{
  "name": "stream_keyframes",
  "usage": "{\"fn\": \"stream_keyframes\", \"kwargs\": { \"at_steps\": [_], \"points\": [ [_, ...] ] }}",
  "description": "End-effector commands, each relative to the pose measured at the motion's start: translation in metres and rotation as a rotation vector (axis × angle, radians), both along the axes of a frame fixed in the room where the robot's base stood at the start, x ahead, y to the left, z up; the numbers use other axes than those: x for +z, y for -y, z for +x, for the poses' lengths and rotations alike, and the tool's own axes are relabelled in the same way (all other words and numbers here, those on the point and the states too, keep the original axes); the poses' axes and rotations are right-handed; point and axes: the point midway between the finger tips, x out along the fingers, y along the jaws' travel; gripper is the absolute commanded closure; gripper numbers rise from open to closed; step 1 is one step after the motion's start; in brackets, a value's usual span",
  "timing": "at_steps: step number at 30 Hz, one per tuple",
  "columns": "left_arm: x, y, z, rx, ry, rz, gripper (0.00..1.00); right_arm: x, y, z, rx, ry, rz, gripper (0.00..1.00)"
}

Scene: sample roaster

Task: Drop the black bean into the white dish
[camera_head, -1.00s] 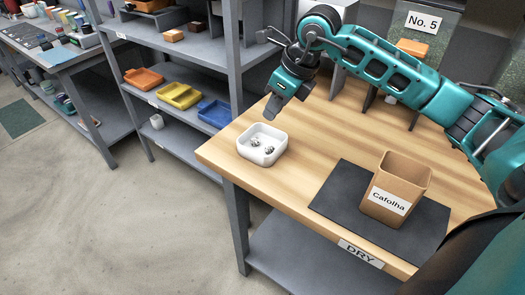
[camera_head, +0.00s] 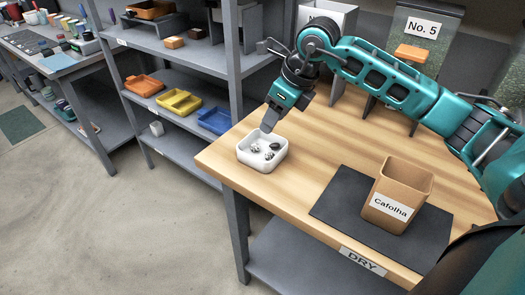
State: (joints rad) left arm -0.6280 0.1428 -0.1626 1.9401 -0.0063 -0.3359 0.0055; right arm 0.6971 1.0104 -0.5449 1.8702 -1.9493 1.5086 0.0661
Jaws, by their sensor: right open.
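The white dish (camera_head: 262,164) stands on the wooden table near its left corner. A small dark piece, which looks like the black bean (camera_head: 275,146), lies in the dish at its right side, beside small grey-speckled pieces (camera_head: 256,149). My right gripper (camera_head: 268,128) is open, pointing down just above the back rim of the dish. Its fingers partly hide the back of the dish. I see nothing held between the fingers. My left gripper is not in view.
A brown box labelled Cafolha (camera_head: 396,190) stands on a dark mat (camera_head: 335,205) at the right of the table. Grey shelves (camera_head: 180,143) with orange, yellow and blue trays stand to the left. The table between dish and mat is clear.

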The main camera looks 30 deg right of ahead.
Motion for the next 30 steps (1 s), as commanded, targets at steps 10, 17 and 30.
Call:
{"fn": "stream_keyframes", "kwargs": {
  "at_steps": [10,17,30],
  "points": [
    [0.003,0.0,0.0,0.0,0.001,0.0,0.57,0.057,0.012,-0.019,-0.001,0.007,-0.002,0.54],
    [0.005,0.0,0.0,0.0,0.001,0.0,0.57,0.098,0.02,-0.035,0.0,0.003,-0.002,0.54],
    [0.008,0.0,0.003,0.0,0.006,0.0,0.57,0.119,0.024,-0.043,0.0,0.001,0.0,0.54]
  ]
}}
